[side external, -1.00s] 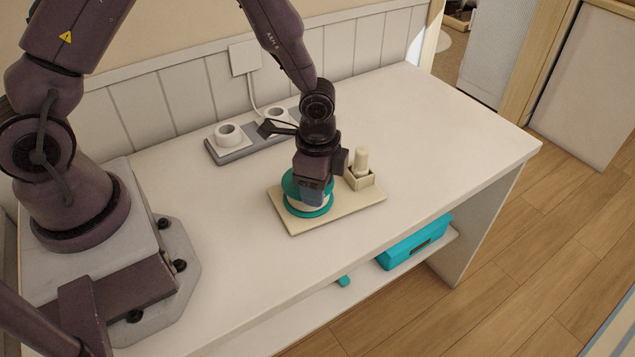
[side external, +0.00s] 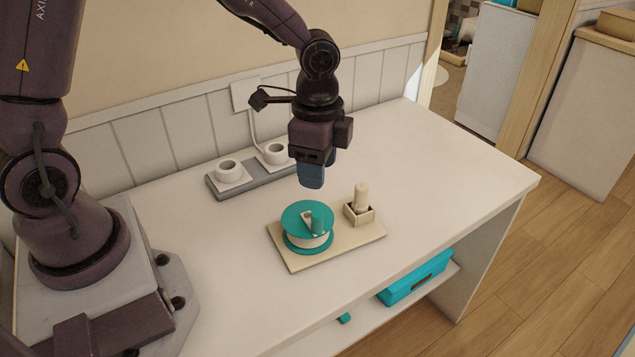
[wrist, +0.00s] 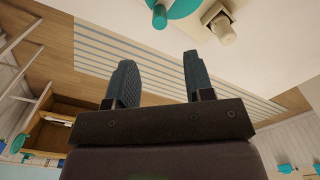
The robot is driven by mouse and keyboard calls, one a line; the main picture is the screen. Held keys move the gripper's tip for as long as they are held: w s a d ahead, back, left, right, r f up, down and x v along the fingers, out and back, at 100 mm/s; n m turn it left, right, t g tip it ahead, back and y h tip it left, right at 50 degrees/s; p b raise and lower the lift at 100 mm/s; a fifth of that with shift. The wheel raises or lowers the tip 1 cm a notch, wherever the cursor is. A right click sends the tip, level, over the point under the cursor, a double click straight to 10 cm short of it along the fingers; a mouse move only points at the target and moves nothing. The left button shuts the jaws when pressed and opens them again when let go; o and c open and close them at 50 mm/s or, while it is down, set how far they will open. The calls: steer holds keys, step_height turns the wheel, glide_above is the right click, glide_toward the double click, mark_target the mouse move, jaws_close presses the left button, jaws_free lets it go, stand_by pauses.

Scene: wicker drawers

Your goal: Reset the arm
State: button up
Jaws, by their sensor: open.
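My gripper (side external: 313,176) hangs above the white tabletop, over and behind a teal and cream spool (side external: 307,232). It is apart from the spool. In the wrist view my two fingers (wrist: 158,85) stand apart with nothing between them. Part of the spool also shows at the top edge of the wrist view (wrist: 185,8).
On the board, a cream peg (side external: 361,197) stands in a small square box (side external: 352,215). A grey strip (side external: 212,188) with two white round pieces lies near the wall. A teal bin (side external: 415,280) is on the lower shelf. The tabletop's right side is clear.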

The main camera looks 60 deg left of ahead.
steer(key=shift+r, duration=0.25)
steer(key=s+a+r+n+t, duration=0.2)
steer(key=s+r+n, duration=0.3)
steer(key=s+r, duration=0.2)
steer(key=s+a+r+n+t, duration=0.3)
steer(key=s+r+n, duration=0.2)
steer(key=s+r, duration=0.3)
steer(key=shift+a+r+t, duration=0.15)
steer(key=shift+r+t, duration=0.15)
stand_by(1.2)
